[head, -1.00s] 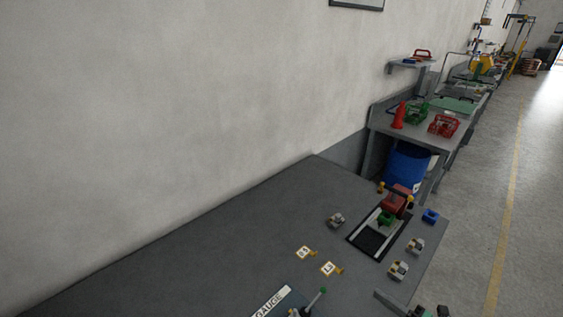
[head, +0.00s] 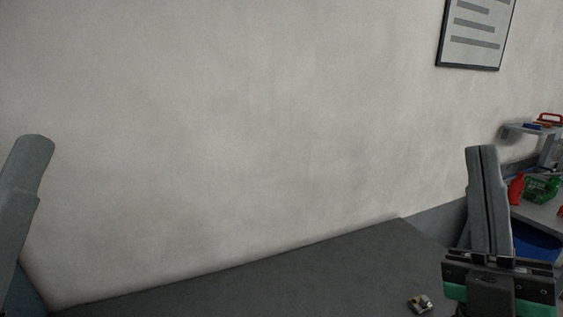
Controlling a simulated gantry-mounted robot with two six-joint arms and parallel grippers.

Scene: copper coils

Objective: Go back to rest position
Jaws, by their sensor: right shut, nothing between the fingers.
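My right gripper (head: 500,262) is at the lower right of the head view, black with green parts, in front of a grey upright link of my arm. It is shut with nothing in it and sits above the right part of the dark table (head: 270,282). A grey link of my left arm stands at the left edge. My left gripper is out of view.
A small grey and brown part (head: 420,303) lies on the table to the left of my right gripper. A pale wall (head: 230,120) runs behind the table, with a framed sheet (head: 476,32) on it. A green basket (head: 541,187) and a red bottle (head: 516,188) stand on a bench at far right.

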